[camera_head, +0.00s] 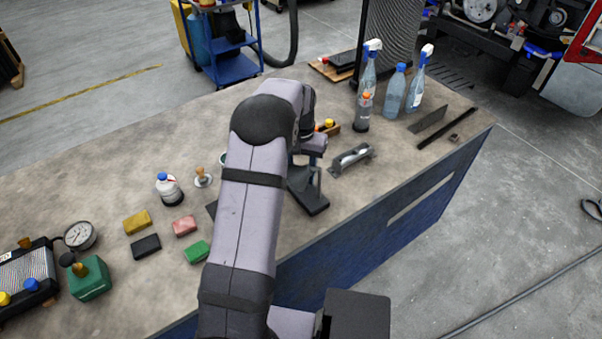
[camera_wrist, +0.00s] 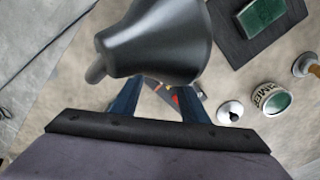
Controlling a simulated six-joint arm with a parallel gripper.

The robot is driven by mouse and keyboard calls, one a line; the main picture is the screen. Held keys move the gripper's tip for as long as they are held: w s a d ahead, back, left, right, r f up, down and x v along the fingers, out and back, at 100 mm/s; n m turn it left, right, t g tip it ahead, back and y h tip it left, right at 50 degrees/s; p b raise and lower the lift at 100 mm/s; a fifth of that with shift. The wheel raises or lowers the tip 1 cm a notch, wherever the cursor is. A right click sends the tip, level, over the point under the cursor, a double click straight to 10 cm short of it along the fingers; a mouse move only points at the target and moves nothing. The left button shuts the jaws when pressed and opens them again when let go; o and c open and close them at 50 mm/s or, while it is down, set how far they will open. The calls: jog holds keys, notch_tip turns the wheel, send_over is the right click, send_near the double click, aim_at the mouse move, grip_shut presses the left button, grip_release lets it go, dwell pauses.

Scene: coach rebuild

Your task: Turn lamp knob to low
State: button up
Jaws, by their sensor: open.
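In the wrist view, a dark grey, glossy bell-shaped body (camera_wrist: 155,42), which looks like the lamp's shade, fills the upper middle close to the camera. My gripper (camera_wrist: 160,90) is open, with its two blue-black fingers apart at the lower edge of this body. The fingertips are partly hidden behind it. Small red and orange parts show between the fingers, too small to tell what they are. I cannot make out the lamp knob. In the head view, my arm covers most of the area around the gripper.
A white round piece and an open tin (camera_wrist: 271,99) stand right of the fingers, with a green block (camera_wrist: 260,14) on a dark mat (camera_wrist: 232,43). Bottles (camera_head: 394,92) and a metal handle part (camera_head: 351,158) stand on the bench's right. The bench's left holds several coloured blocks and a gauge (camera_head: 80,236).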

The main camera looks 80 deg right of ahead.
jog(key=shift+f, duration=0.85)
grip_shut()
jog(key=shift+n, duration=2.9)
grip_release()
